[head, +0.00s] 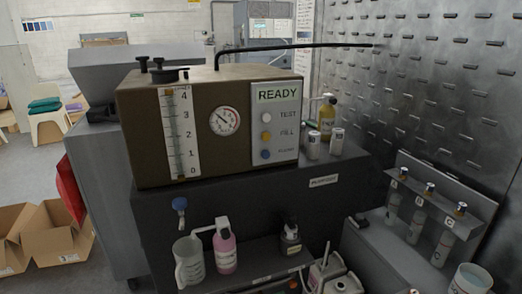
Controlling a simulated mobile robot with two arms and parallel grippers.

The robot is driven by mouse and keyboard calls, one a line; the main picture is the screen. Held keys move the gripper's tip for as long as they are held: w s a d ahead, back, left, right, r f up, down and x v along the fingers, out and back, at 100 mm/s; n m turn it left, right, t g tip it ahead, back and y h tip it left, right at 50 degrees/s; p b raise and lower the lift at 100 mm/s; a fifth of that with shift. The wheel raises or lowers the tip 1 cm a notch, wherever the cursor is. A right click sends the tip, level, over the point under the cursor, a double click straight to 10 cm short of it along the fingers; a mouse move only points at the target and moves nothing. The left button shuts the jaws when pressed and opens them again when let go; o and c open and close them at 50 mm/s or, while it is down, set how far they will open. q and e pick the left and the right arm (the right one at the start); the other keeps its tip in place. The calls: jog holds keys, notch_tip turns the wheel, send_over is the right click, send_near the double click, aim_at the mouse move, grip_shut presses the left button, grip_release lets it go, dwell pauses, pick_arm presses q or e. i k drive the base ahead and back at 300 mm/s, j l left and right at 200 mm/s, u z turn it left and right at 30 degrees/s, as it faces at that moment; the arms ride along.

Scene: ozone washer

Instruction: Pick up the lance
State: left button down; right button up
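A thin black tube (296,46) rises from the top of a brown box-shaped machine (145,140), bends, and runs right towards the metal wall. It may be the lance, but I cannot tell for sure; nothing in view is labelled as a lance. The machine has a level scale (180,135), a round gauge (225,121) and a panel (277,122) reading READY, with TEST, FILL and a third button. Neither of my grippers is in view.
A dark bench (250,210) carries the machine. A clear jug (189,262), a pink bottle (225,252) and a dark bottle (290,240) stand on its lower shelf. A rack (440,190) holds labelled vials at right. Open cardboard boxes (55,235) sit on the left floor.

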aim_at(328, 248)
jog(key=i+l+z, duration=0.45)
jog(key=i, duration=0.35)
